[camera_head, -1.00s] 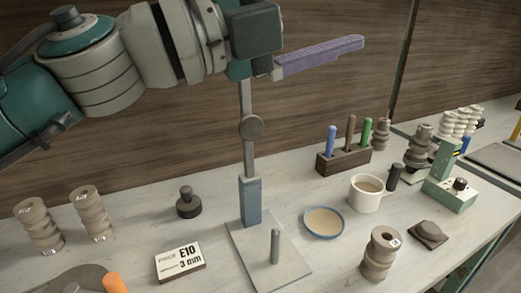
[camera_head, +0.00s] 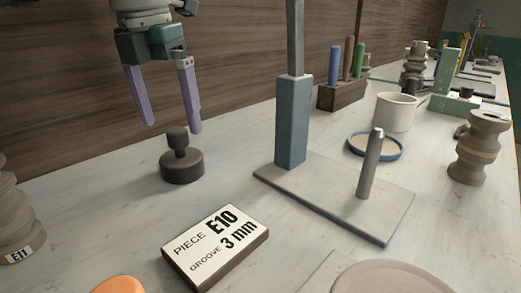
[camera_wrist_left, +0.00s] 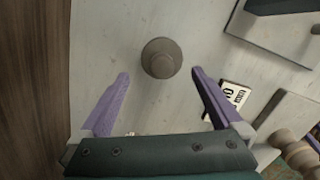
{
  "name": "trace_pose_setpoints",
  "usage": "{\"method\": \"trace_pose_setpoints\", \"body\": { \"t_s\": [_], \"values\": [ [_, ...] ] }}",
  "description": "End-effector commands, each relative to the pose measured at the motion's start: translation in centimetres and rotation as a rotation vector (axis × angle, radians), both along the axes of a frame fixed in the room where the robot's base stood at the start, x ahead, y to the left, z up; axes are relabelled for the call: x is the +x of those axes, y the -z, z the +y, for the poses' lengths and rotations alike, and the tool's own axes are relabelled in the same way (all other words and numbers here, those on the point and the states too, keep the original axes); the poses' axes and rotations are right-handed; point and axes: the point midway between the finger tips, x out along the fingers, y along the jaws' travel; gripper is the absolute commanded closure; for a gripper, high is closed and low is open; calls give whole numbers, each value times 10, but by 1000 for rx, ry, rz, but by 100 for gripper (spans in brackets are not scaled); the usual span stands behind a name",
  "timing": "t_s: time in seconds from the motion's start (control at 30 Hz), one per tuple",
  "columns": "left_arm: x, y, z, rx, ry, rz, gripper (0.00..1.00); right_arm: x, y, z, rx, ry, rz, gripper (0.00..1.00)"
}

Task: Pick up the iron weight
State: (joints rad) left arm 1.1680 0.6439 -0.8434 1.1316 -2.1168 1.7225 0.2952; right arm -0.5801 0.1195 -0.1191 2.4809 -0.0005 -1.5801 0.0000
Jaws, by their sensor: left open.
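The iron weight (camera_head: 181,163) is a dark grey disc with a knob on top. It stands upright on the pale table, left of the blue post. In the left wrist view the weight (camera_wrist_left: 161,58) is seen from above, just beyond the fingertips and between their lines. My left gripper (camera_head: 172,129) has two purple fingers, open and empty, pointing down above and slightly left of the weight. The fingers also show apart in the left wrist view (camera_wrist_left: 160,74). I do not see my right gripper.
A label block (camera_head: 216,246) reading "PIECE E10 GROOVE 3 mm" lies in front. A blue post (camera_head: 292,122) stands on a grey plate (camera_head: 388,218) with an upright metal pin (camera_head: 370,164). A ribbed clay piece (camera_head: 12,222) marked E11 is at left. A wooden wall (camera_head: 60,110) runs behind.

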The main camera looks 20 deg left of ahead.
Motion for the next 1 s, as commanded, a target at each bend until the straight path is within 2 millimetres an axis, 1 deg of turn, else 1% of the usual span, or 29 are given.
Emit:
{"method": "trace_pose_setpoints", "body": {
  "t_s": [0.03,0.17,0.43,0.57,0.77,1.0],
  "values": [
    [0,7,0,-1,0,2,0,0,1,-1,-5,-2,-1,50],
    [2,17,-1,-1,1,0,0,0,2,-2,-8,-4,-1,50],
    [8,58,-4,-3,0,0,0,0,8,-2,-7,-4,-1,50],
    [9,66,-4,-3,3,-1,0,0,9,-1,-4,-3,-1,50],
    [9,66,-4,-3,3,-2,0,0,9,0,1,0,0,50],
    [9,65,-3,-3,3,-2,27,0,9,1,3,0,1,50]
  ]
}}
